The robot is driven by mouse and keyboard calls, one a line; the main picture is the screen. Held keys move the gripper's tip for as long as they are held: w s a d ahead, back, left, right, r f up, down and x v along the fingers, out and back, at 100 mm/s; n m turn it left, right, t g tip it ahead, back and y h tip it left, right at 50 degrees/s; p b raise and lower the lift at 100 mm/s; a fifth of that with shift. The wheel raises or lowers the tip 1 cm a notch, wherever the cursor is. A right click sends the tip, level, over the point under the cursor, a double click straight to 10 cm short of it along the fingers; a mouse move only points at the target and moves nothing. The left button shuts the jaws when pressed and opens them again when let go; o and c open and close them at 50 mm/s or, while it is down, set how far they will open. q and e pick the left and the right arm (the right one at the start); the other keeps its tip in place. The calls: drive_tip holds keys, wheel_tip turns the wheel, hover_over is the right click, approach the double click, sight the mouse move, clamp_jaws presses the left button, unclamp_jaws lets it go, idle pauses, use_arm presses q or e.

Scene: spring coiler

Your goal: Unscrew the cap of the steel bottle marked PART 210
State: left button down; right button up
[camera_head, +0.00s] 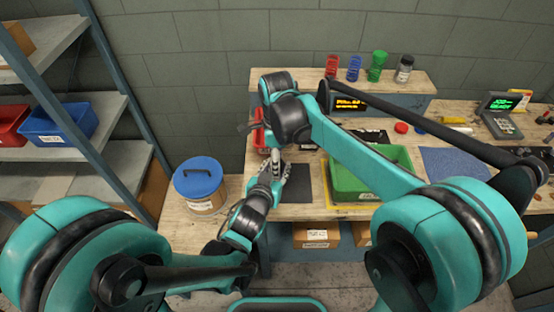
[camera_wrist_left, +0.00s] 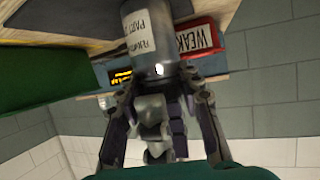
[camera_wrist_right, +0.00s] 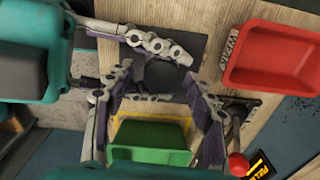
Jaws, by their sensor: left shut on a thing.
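My left gripper (camera_wrist_left: 160,105) is shut on the steel bottle (camera_wrist_left: 150,30), whose label reads PART and is upside down in the left wrist view; the rest of the number is unclear. In the head view my left gripper (camera_head: 279,177) is low over the front left of the bench. My right gripper (camera_wrist_right: 158,85) points down from above with its fingers apart. The dark round cap (camera_wrist_right: 163,75) shows between them, with no clear contact. In the head view my right arm hides most of the cap and bottle.
A red bin marked WEAK (camera_wrist_right: 265,60) is close beside the grippers. A green bin (camera_head: 345,184) stands to their right. A blue-lidded tub (camera_head: 199,180) is at the left. Coloured springs (camera_head: 354,68) and a jar (camera_head: 404,68) stand on the rear shelf.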

use_arm(q)
drive_tip(key=shift+f, duration=0.1)
use_arm(e)
wheel_tip(320, 180, up, 4)
drive_tip(key=shift+r, duration=0.2)
drive_tip(key=shift+c, duration=0.5)
wheel_tip(320, 180, up, 3)
drive_tip(key=m, duration=0.3)
drive_tip(key=shift+m, duration=0.3)
wheel_tip(320, 180, down, 8)
drive_tip(key=shift+r, duration=0.25)
